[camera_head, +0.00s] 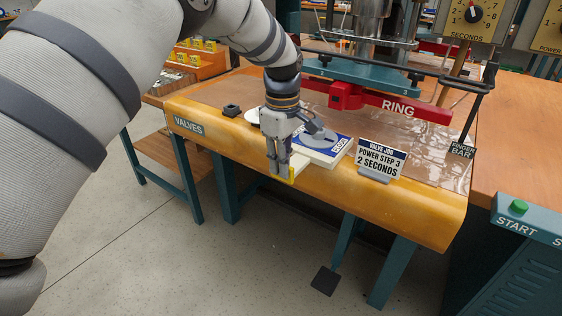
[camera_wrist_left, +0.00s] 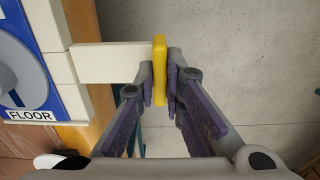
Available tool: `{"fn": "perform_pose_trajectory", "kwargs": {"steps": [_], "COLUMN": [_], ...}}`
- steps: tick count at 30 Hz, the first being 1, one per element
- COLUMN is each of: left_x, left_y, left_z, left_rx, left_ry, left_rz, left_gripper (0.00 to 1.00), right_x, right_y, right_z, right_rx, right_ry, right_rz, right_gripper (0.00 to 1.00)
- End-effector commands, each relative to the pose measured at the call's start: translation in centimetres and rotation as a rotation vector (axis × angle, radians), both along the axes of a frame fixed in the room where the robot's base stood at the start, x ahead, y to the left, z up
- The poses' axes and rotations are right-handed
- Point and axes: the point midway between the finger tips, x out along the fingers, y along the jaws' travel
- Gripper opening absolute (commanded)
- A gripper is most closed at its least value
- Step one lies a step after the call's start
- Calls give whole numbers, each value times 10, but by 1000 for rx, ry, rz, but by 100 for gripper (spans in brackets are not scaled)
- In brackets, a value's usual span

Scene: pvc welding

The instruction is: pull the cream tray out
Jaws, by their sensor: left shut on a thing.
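The cream tray (camera_head: 322,155) lies at the front edge of the wooden bench, with a blue face and a grey rounded part (camera_head: 318,132) on it. In the left wrist view its cream edge (camera_wrist_left: 62,68) and a "FLOOR" label (camera_wrist_left: 30,115) show. A cream bar (camera_wrist_left: 108,63) sticks out from the tray past the bench edge and ends in a yellow grip (camera_wrist_left: 159,72). My left gripper (camera_head: 281,172) is shut on this yellow grip, with one finger on each side; it also shows in the left wrist view (camera_wrist_left: 160,88). My right gripper is not in view.
A sign reading "VALVE JOB" (camera_head: 381,160) stands right of the tray. A small dark block (camera_head: 231,111) sits to the left on the bench (camera_head: 420,205). The red press bar (camera_head: 385,103) hangs behind.

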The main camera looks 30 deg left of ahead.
Motion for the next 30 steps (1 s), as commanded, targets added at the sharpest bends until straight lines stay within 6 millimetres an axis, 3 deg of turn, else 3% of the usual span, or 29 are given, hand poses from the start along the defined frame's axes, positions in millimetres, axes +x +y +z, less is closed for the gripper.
{"fn": "perform_pose_trajectory", "kwargs": {"steps": [14,15,17,26,30], "left_x": [0,0,0,0,1], "left_y": [0,0,0,0,0], "left_z": [-1,-1,0,2,26], "left_rx": [-1,-1,-1,0,1], "left_ry": [1,1,1,-1,-5], "left_rz": [0,0,0,0,0], "left_gripper": [0,19,30,30,30], "right_x": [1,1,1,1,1], "right_y": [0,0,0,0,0], "right_z": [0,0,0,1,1], "right_rx": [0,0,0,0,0], "right_ry": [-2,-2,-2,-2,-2], "right_rz": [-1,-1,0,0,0], "right_gripper": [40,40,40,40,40]}}
